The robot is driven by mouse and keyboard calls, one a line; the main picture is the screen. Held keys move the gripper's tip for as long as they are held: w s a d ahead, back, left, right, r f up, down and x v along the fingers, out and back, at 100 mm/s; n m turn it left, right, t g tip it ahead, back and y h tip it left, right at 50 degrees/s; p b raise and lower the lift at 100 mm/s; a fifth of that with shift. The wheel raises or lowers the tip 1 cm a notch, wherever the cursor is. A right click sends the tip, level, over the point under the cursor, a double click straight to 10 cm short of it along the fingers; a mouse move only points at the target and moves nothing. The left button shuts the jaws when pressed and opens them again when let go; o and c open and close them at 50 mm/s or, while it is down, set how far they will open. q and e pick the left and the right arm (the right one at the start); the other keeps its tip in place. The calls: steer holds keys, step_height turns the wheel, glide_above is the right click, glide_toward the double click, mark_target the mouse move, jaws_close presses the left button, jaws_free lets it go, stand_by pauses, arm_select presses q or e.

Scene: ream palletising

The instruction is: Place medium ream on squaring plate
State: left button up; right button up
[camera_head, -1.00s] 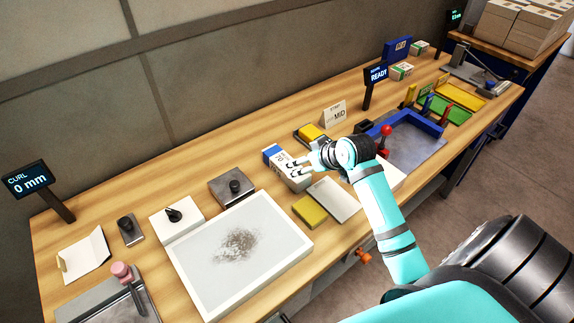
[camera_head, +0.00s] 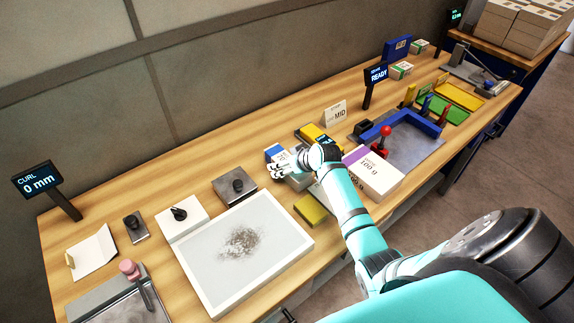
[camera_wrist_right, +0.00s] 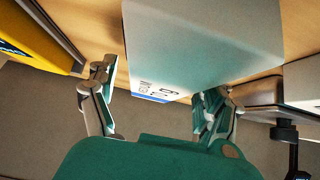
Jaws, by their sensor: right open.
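A white ream with a blue end (camera_head: 274,151) lies on the bench left of the middle. My right gripper (camera_head: 281,170) is open at this ream and partly covers it in the head view. In the right wrist view the ream (camera_wrist_right: 200,50) reaches between the two open fingers (camera_wrist_right: 158,105), with a gap on the left finger's side. A larger white ream with a purple stripe, marked 100 g (camera_head: 378,177), lies right of my forearm. The grey plate with a blue angled fence, seemingly the squaring plate (camera_head: 408,155), holds no ream. My left gripper is not visible.
A red-knobbed lever (camera_head: 385,134) stands at the plate's near left corner. A yellow block (camera_head: 311,209) and a white framed panel (camera_head: 290,255) lie nearby. A MID sign (camera_head: 336,113) and a READY display (camera_head: 376,75) stand behind. A yellow-topped device (camera_head: 309,131) sits behind the gripper.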

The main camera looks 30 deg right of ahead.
steer(key=shift+c, duration=0.3)
steer(key=c, duration=1.6)
steer(key=shift+r, duration=0.1)
jaws_close()
steer(key=shift+r, duration=0.1)
